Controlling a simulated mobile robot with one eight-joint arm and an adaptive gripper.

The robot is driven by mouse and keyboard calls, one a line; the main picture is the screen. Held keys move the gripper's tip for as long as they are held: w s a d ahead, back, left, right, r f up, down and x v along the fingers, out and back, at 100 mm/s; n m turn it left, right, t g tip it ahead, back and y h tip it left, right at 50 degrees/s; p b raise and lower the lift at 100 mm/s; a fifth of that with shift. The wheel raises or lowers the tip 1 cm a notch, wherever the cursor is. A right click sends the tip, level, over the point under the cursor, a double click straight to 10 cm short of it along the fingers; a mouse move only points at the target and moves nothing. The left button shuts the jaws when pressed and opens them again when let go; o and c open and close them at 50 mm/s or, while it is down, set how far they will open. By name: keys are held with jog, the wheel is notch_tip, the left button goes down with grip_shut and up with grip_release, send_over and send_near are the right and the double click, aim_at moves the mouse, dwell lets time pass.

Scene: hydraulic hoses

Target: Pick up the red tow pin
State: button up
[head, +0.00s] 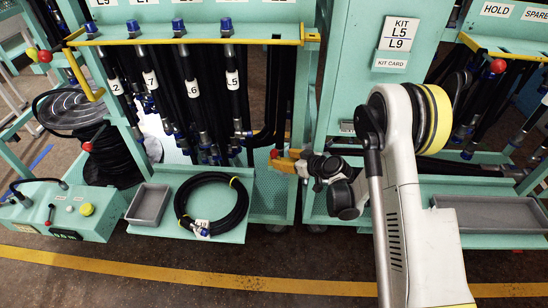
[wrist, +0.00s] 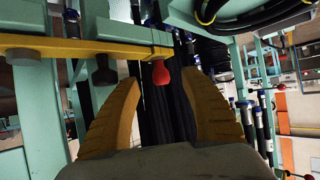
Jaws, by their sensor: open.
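A red rounded knob (wrist: 161,74), which looks like the tow pin's head, shows at the end of a yellow bar (wrist: 90,48) in the wrist view. My gripper (wrist: 163,84) is open, with one orange finger on each side of the red knob. I see no clear contact, and the depth between fingers and knob is hard to tell. In the head view my gripper (head: 287,162) is low beside the teal rack, with a small red spot (head: 275,153) at its fingertips. The pin's shaft is not clearly visible.
Black hoses hang from the teal rack (head: 258,190). A coiled hose (head: 212,205) and a grey tray (head: 149,203) lie on its shelf. Other red knobs show at the left (head: 44,56) and right (head: 497,66). Open floor (head: 300,298) lies in front.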

aim_at(277, 157)
jog(key=b+x, duration=0.2)
jog(key=x, duration=0.4)
jog(key=shift+w+a+f, duration=0.15)
jog(key=shift+w+f, duration=0.05)
jog(key=shift+r, duration=0.1)
jog(key=shift+c, duration=0.5)
grip_shut()
